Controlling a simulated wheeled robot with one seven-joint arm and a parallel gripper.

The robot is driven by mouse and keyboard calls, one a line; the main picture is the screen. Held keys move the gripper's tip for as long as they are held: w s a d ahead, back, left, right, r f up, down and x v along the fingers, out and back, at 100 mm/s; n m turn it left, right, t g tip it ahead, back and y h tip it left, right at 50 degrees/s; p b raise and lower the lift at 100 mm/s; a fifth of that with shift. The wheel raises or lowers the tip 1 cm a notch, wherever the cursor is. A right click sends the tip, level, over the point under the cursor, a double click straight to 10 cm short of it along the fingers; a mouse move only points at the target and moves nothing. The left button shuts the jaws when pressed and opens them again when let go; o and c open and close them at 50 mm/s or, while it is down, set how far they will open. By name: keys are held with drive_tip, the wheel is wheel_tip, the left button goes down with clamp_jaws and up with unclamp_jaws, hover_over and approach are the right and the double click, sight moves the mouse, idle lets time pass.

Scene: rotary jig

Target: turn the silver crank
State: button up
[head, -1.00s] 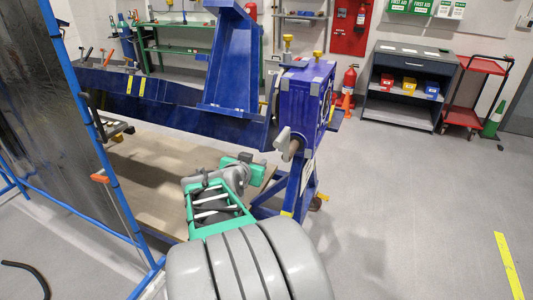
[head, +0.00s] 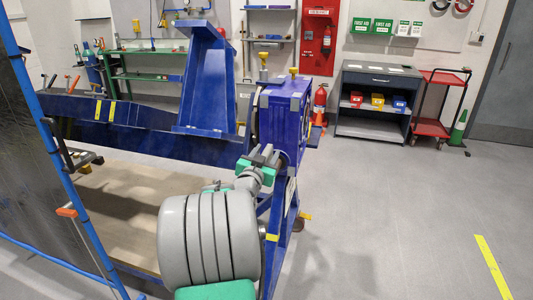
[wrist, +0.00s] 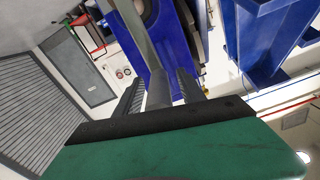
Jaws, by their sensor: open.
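The silver crank (wrist: 137,35) shows in the wrist view as a long grey bar running from the top edge down between my two dark fingers. My gripper (wrist: 158,88) is open, with one finger on each side of the bar; I cannot tell whether either finger touches it. In the head view my gripper (head: 262,157) is at the front of the blue gearbox housing (head: 285,108), where the crank sits. There the crank is mostly hidden by the fingers and wrist.
A long blue beam (head: 140,138) with an upright bracket extends left from the housing. A blue-framed screen (head: 62,165) stands close on the left. A grey cabinet (head: 375,125) and a red cart (head: 430,128) stand behind right. The floor at right is clear.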

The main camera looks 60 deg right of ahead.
drive_tip(key=shift+c, duration=0.4)
clamp_jaws()
idle(0.9)
